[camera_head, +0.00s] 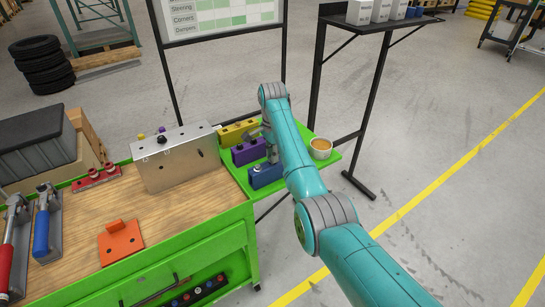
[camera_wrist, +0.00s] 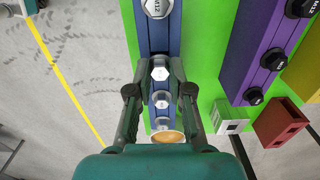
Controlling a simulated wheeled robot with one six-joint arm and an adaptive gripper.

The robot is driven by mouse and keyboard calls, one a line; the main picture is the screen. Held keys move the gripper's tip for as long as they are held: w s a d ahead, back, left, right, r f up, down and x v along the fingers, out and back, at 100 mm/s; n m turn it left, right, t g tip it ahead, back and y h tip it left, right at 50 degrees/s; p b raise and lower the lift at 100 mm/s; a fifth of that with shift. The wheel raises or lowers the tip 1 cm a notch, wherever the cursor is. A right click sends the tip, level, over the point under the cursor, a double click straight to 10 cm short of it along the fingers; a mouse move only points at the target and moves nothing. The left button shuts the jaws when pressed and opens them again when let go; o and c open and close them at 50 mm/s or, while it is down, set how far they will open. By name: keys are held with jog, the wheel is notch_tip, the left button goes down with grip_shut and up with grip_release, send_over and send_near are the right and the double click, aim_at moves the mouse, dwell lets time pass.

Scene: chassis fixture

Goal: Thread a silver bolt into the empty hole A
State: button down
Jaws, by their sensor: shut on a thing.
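Silver hex-head bolts, some marked M12, stand in a row in a blue rack (camera_head: 266,177), which also shows in the wrist view (camera_wrist: 174,40). My gripper (camera_wrist: 160,70) is over this rack, with its fingers closed on either side of one silver bolt (camera_wrist: 160,74). That bolt's shank is hidden, so I cannot tell whether it is still seated. Another silver bolt (camera_wrist: 157,7) stands beyond it, and smaller silver heads show nearer my wrist. Hole A's label is not readable.
A purple rack (camera_head: 249,151) with black bolts and a yellow rack (camera_head: 236,132) stand beside the blue one. A bowl (camera_head: 320,148) sits at the green shelf's right edge. An orange plate (camera_head: 121,243) and a red rack (camera_head: 97,178) are on the bench.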

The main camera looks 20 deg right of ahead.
jog(key=shift+r, duration=2.95)
